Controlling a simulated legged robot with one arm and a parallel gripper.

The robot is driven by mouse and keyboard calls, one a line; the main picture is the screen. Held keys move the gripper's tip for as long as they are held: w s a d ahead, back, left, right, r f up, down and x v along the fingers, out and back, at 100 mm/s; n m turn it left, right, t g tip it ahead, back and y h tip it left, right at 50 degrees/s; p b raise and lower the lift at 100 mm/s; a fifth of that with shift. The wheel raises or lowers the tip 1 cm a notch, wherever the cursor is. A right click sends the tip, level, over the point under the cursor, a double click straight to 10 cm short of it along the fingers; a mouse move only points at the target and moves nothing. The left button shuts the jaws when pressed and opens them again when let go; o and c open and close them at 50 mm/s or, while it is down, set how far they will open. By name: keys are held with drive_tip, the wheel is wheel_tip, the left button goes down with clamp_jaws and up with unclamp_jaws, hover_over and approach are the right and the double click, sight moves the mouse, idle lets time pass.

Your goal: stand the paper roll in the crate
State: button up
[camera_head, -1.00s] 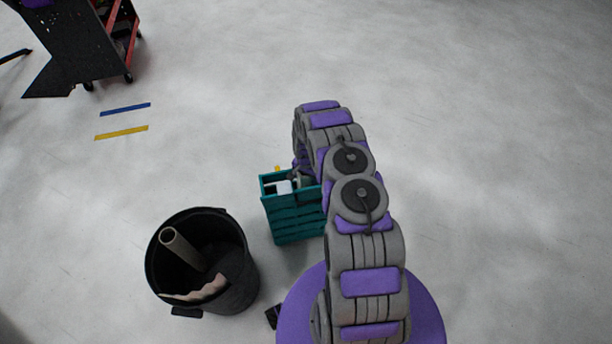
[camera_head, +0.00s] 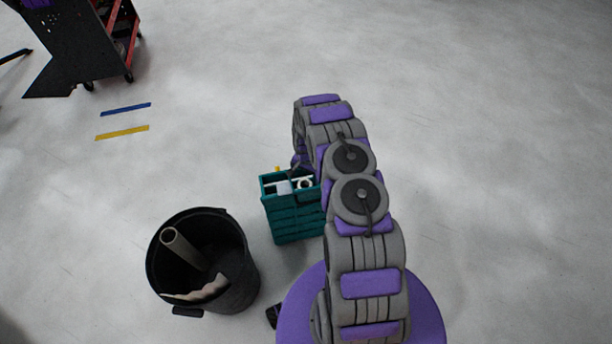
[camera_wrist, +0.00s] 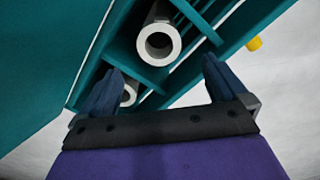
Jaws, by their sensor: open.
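The teal crate (camera_head: 296,222) stands on the floor, left of my arm in the head view. It also shows in the wrist view (camera_wrist: 205,22), with dividers inside. A white hollow paper roll (camera_wrist: 176,44) is in one compartment, its open end facing the wrist camera. Its ring-shaped end shows inside the crate in the head view (camera_head: 299,182), seemingly upright. My gripper (camera_wrist: 162,65) is open, with its fingers apart and the roll's end beyond the gap, not gripped. My arm hides the gripper in the head view.
A second white roll (camera_wrist: 129,94) is partly hidden by the left finger. A white item (camera_head: 279,187) sits in the crate's left compartment. A black bin (camera_head: 243,275) with a brown tube (camera_head: 178,243) stands left. A dark cart (camera_head: 75,45) is far left. Floor on the right is clear.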

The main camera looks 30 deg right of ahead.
wheel_tip(320, 180, up, 14)
drive_tip(key=p, duration=0.3)
drive_tip(key=shift+r, duration=0.25)
drive_tip(key=s+a+r+n, duration=0.2)
drive_tip(key=s+a+r, duration=0.15)
drive_tip(key=r, duration=0.55)
drive_tip(key=s+a+r+n, duration=0.1)
drive_tip(key=s+a+r, duration=0.25)
drive_tip(key=r, duration=0.65)
drive_tip(key=s+a+r+n, duration=0.25)
drive_tip(key=s+r, duration=0.25)
drive_tip(key=r, duration=0.4)
drive_tip(key=s+a+r+n, duration=0.1)
drive_tip(key=s+r, duration=0.3)
drive_tip(key=s, duration=0.5)
drive_tip(key=s+a+r+n+g, duration=0.1)
drive_tip(key=s+a+r, duration=0.3)
drive_tip(key=s, duration=0.6)
drive_tip(key=s+a+r+n, duration=0.2)
drive_tip(key=s+r+n, duration=0.1)
drive_tip(key=s, duration=0.6)
drive_tip(key=shift+s+a+r+g, duration=0.2)
drive_tip(key=shift+a+r+g, duration=0.2)
drive_tip(key=shift+r, duration=0.05)
drive_tip(key=shift+n, duration=0.25)
